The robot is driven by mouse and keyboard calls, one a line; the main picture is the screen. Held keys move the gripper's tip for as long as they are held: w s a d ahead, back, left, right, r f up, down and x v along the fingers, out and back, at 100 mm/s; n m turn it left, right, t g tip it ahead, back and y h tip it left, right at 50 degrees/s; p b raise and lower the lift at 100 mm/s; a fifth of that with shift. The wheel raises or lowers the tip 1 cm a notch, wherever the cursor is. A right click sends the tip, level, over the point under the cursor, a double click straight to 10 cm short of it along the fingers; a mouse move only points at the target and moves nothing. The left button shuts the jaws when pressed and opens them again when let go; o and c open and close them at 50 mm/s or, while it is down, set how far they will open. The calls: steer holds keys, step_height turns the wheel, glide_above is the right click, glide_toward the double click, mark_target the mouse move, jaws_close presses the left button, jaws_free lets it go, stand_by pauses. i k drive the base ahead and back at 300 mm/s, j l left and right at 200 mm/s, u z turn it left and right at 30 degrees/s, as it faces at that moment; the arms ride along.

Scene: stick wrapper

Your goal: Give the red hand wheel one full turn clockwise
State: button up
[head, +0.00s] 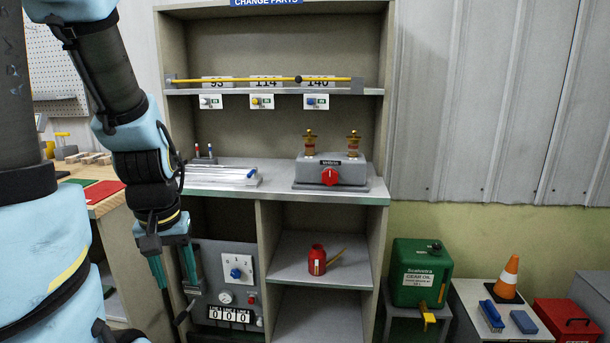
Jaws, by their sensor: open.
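The only red wheel-like part I see is a small red round knob (329,176) on the front of a grey box (350,173). The box stands on the counter of the shelf unit, right of centre. I cannot tell for sure that this knob is the hand wheel. My gripper (178,284) hangs at lower left with its fingers pointing down. It is open, and nothing shows between its fingers. It is well left of and below the red knob, in front of the left edge of a grey control panel (250,291), and hides part of that edge.
The panel carries a blue knob (235,273), a gauge (226,297) and a counter (230,314). Two brass fittings (353,143) stand on the grey box. A yellow rod (230,80) crosses the upper shelf.

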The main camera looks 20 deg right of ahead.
mark_target(329, 177)
steer(key=i+l+z, duration=0.1)
steer(key=i+j+z, duration=0.3)
steer(key=i+j, duration=0.25)
steer(key=i, duration=0.15)
steer(key=i+j+z, duration=0.1)
steer(key=j, duration=0.3)
steer(key=i+j+z, duration=0.1)
steer(key=j, duration=0.3)
